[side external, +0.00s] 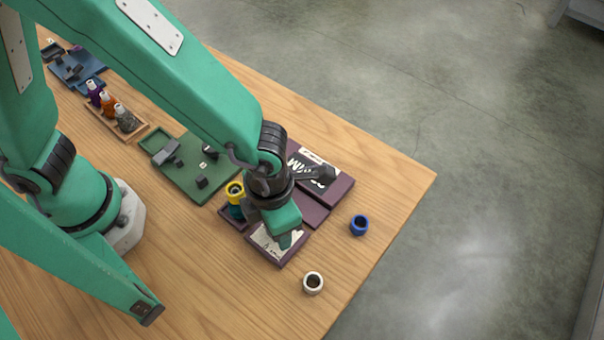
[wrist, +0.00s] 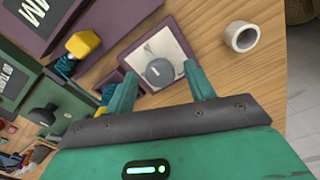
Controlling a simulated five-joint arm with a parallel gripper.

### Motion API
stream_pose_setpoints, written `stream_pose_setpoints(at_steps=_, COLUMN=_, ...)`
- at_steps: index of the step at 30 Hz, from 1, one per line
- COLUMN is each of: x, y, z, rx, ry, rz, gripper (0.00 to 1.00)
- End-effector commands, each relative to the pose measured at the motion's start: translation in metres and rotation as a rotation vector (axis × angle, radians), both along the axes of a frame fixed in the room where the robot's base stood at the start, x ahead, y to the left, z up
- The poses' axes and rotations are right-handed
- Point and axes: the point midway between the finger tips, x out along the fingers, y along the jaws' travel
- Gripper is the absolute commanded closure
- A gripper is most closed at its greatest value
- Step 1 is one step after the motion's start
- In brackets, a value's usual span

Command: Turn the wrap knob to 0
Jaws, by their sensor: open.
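A round grey knob (wrist: 160,72) sits on a pale dial plate (wrist: 150,52) on a small purple panel (wrist: 187,47). In the side view the pale plate (side external: 268,242) shows partly, and my gripper hides the knob. Where the knob points is too small to tell, and I cannot read a 0 mark. My gripper (wrist: 159,75) is open, with one finger on each side of the knob in the wrist view. In the side view my gripper (side external: 286,236) is low over the small panel. I cannot tell whether the fingers touch the knob.
A white ring-shaped pot (side external: 313,283) and a blue one (side external: 359,225) stand near the table's edge. A yellow-topped part (side external: 235,188) stands close left of my gripper. A large purple panel (side external: 335,190), a green panel (side external: 185,180) and a bottle tray (side external: 136,131) lie beyond.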

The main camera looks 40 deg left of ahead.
Motion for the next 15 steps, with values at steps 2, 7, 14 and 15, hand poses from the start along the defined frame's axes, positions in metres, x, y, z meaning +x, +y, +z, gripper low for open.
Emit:
stream_pose_setpoints(at_steps=2, x=0.0000, y=0.0000, z=0.0001, rx=0.000, ry=0.000, rz=0.000, gripper=0.48)
stream_pose_setpoints(at_steps=7, x=0.0000, y=0.0000, z=0.0002, rx=0.000, ry=0.000, rz=0.000, gripper=0.81)
stream_pose_setpoints(at_steps=14, x=0.0000, y=0.0001, z=0.0004, rx=0.000, ry=0.000, rz=0.004, gripper=0.90)
stream_pose_setpoints(at_steps=15, x=0.0000, y=0.0001, z=0.0004, rx=0.000, ry=0.000, rz=0.007, gripper=0.90)
